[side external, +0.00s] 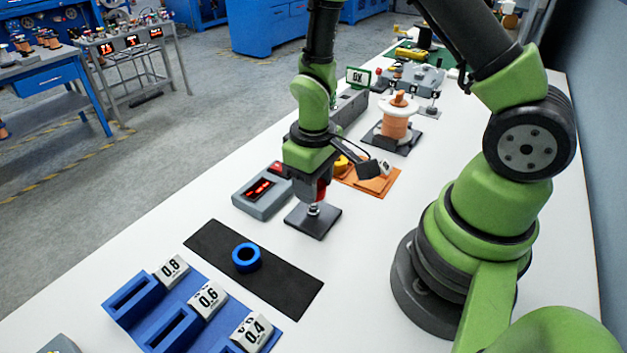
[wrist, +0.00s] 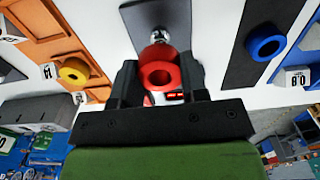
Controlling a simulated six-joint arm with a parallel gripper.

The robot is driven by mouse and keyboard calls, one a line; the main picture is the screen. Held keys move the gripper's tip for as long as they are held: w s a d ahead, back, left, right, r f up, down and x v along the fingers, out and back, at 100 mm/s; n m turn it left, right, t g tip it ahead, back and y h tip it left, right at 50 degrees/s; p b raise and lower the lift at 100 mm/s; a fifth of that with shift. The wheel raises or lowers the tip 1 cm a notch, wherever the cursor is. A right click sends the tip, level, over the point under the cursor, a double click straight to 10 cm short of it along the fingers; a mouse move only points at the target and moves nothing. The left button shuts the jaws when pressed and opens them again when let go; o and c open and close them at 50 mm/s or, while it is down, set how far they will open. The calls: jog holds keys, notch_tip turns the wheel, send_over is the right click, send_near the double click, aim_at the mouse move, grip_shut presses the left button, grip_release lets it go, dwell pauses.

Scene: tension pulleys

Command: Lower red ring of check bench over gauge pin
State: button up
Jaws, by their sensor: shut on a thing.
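My gripper (wrist: 160,78) is shut on the red ring (wrist: 160,75), with one dark finger on each side of it in the wrist view. In the side view the red ring (side external: 322,187) shows just under my gripper (side external: 318,186). The gauge pin (side external: 313,209) stands on a dark square plate (side external: 313,223), and its pale metal top is just under the ring. In the wrist view the pin (wrist: 158,36) shows just beyond the ring, on its plate (wrist: 141,14). I cannot tell whether the ring is touching the pin or around it.
A grey readout box (side external: 263,190) with a red display stands left of the plate. A blue ring (side external: 246,257) lies on a black mat (side external: 290,283). Blue slotted holders marked 0.8, 0.6 and 0.4 are at the front. An orange tray (side external: 383,183) and a copper spool (side external: 396,122) are behind.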

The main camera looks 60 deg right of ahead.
jog(key=shift+f, duration=2.05)
jog(key=shift+c, duration=0.4)
dwell(0.6)
jog(key=o, duration=1.4)
jog(key=shift+r, duration=4.05)
jog(key=s+a+r+m+t, duration=0.1)
jog(key=s+r+t, duration=0.1)
jog(key=r, duration=0.5)
jog(key=s+a+r+m+t+y, duration=0.1)
jog(key=s+r+t, duration=0.1)
jog(key=s+r, duration=0.3)
jog(key=s+a+r+m+t+y, duration=0.1)
jog(key=s+r+m+t, duration=0.1)
jog(key=r, duration=0.6)
jog(key=shift+s+a+r+t, duration=0.1)
jog(key=shift+s+r+t, duration=0.15)
jog(key=shift+s, duration=0.2)
jog(key=shift+s+a+r+t, duration=0.1)
jog(key=shift+s+r+t, duration=0.05)
jog(key=shift+s+t, duration=0.25)
